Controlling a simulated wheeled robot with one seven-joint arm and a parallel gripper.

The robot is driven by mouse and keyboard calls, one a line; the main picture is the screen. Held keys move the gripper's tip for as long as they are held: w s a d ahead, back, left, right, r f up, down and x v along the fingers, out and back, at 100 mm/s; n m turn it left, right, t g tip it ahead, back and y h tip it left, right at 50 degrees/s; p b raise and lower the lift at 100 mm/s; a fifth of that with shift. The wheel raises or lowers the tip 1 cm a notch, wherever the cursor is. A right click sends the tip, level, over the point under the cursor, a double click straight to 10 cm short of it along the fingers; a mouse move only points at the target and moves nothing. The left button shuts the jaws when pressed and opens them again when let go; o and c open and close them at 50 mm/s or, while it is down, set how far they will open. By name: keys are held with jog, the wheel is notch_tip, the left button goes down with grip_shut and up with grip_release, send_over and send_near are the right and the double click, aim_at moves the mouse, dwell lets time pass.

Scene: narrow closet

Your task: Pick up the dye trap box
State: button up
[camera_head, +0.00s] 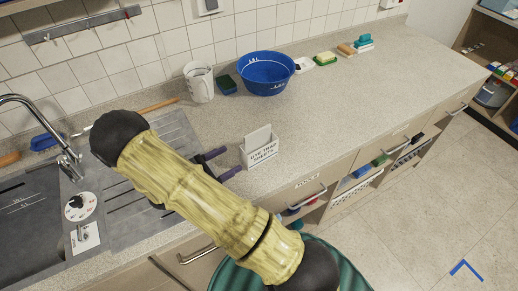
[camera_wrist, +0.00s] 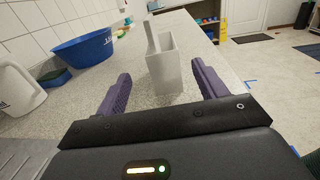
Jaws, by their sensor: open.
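The dye trap box (camera_head: 261,153) is a small white open-topped box labelled "DYE TRAP SHEETS", with a white sheet standing up out of it. It stands upright on the speckled counter near the front edge. My gripper (camera_head: 220,163) is just left of it in the head view, partly hidden behind my arm. In the wrist view, the box (camera_wrist: 165,71) stands ahead, between the lines of the two purple fingers of my gripper (camera_wrist: 158,88). The fingers are apart and nothing is held. I cannot tell whether the fingertips reach beside the box.
A blue basin (camera_head: 266,75), a white jug (camera_head: 200,83), a dark sponge (camera_head: 227,85) and several soaps stand along the wall. The sink (camera_head: 30,225) and tap (camera_head: 62,150) are at left. The counter (camera_head: 360,100) right of the box is clear.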

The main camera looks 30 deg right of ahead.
aim_at(254, 148)
jog(key=d, duration=0.3)
jog(key=d+p, duration=0.1)
jog(key=d, duration=0.1)
jog(key=shift+w, duration=0.3)
jog(key=d+p, duration=0.2)
jog(key=d, duration=0.2)
jog(key=shift+w+d, duration=0.1)
jog(key=shift+w+d+f, duration=0.1)
jog(key=shift+d+f, duration=0.05)
jog(key=shift+d, duration=0.35)
jog(key=c, duration=1.1)
